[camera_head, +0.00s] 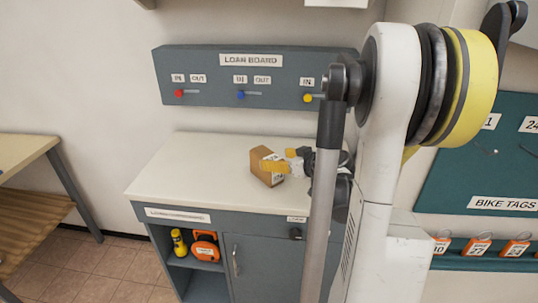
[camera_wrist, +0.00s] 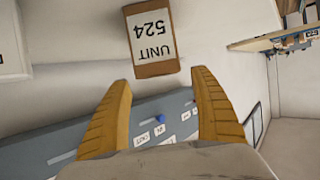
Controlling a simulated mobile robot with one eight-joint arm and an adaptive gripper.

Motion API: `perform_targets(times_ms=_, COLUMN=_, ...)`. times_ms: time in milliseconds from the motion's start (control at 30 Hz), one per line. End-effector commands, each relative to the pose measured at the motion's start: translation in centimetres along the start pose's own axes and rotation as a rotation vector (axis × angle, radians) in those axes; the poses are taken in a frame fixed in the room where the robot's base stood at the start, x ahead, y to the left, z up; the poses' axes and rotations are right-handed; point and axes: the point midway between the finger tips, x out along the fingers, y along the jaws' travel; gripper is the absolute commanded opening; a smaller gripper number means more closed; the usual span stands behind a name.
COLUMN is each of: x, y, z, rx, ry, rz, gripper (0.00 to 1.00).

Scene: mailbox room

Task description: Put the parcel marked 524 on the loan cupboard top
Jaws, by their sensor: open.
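The brown parcel (camera_head: 267,165) appears to stand on the pale top of the loan cupboard (camera_head: 190,160), near its middle. In the wrist view the parcel (camera_wrist: 150,40) shows a white label reading UNIT 524, upside down in the picture. My gripper (camera_head: 276,160) is low over the cupboard top, its yellow fingers beside the parcel from the right. In the wrist view my gripper (camera_wrist: 161,79) is open, with the parcel just past the fingertips and a gap to each finger. Part of the parcel is hidden by a finger in the head view.
The loan board (camera_head: 250,78) with red, blue and yellow knobs hangs on the wall behind the cupboard. An open shelf below holds a yellow torch (camera_head: 179,242) and an orange item (camera_head: 205,247). A wooden bench (camera_head: 30,160) stands left. The cupboard top's left side is clear.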

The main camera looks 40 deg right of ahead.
Motion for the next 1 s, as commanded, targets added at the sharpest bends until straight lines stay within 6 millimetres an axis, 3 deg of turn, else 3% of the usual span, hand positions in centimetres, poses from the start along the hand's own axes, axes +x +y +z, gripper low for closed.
perform_targets(times_ms=100, x=-2.9, y=0.1, z=-0.2, rx=0.002, ry=0.000, rz=0.004, gripper=0.73)
perform_targets(times_ms=300, x=-5.7, y=0.1, z=-0.1, rx=0.001, ry=0.000, rz=0.002, gripper=0.73)
perform_targets(times_ms=467, x=-6.4, y=0.0, z=0.0, rx=0.000, ry=0.000, rz=0.000, gripper=0.73)
perform_targets(times_ms=567, x=-6.2, y=-1.2, z=-0.2, rx=0.005, ry=-0.017, rz=-0.016, gripper=0.73)
perform_targets(times_ms=667, x=-5.4, y=-5.2, z=-0.9, rx=0.020, ry=-0.082, rz=-0.064, gripper=0.73)
perform_targets(times_ms=767, x=-5.3, y=-11.9, z=-1.4, rx=0.039, ry=-0.201, rz=-0.126, gripper=0.73)
perform_targets(times_ms=900, x=-7.6, y=-21.7, z=-0.9, rx=0.039, ry=-0.383, rz=-0.168, gripper=0.73)
perform_targets(times_ms=1000, x=-10.6, y=-26.9, z=0.1, rx=0.018, ry=-0.479, rz=-0.157, gripper=0.73)
